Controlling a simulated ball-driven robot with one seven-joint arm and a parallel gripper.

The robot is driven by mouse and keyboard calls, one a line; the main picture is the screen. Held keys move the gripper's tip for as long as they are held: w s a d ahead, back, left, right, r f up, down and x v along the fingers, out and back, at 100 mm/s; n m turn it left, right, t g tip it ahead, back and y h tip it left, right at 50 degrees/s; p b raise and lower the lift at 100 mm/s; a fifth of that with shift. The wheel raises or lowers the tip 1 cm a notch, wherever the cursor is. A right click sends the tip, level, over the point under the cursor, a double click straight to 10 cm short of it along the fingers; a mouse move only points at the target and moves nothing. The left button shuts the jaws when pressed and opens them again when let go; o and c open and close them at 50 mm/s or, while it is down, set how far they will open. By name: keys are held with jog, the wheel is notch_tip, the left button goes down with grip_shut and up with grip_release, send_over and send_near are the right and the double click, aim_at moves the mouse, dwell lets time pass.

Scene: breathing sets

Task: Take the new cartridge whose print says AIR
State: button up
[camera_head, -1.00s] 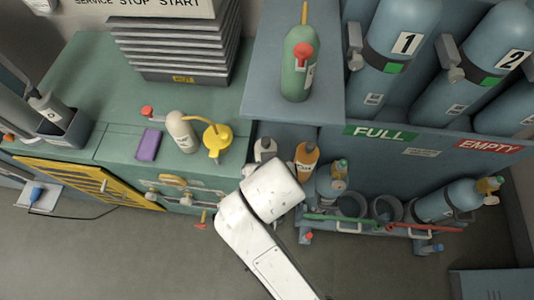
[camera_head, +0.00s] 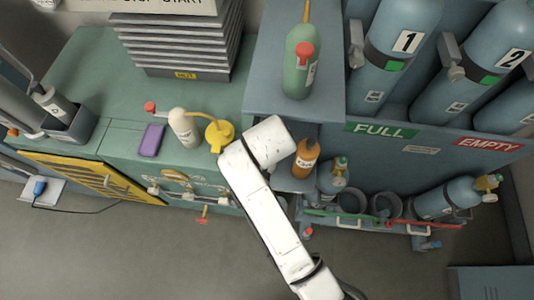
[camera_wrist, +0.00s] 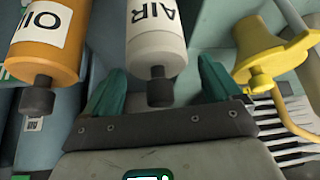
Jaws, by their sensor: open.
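The white cartridge printed AIR (camera_wrist: 157,35) shows in the wrist view, with a dark nozzle end pointing toward my gripper (camera_wrist: 160,88). My gripper is open, its two teal fingers on either side of that nozzle end. I cannot tell whether they touch the cartridge. An orange cartridge printed OIL (camera_wrist: 48,40) stands left of it in the wrist view; it also shows in the head view (camera_head: 306,158). In the head view my arm hides the AIR cartridge and my fingers.
A yellow horn-like part (camera_wrist: 270,55) is close on the right in the wrist view; the head view shows it (camera_head: 219,135) beside a white bottle (camera_head: 184,127). A green bottle (camera_head: 300,60) stands on the upper shelf. A purple block (camera_head: 152,140) lies on the counter.

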jog(key=shift+c, duration=0.4)
grip_shut()
dwell(0.4)
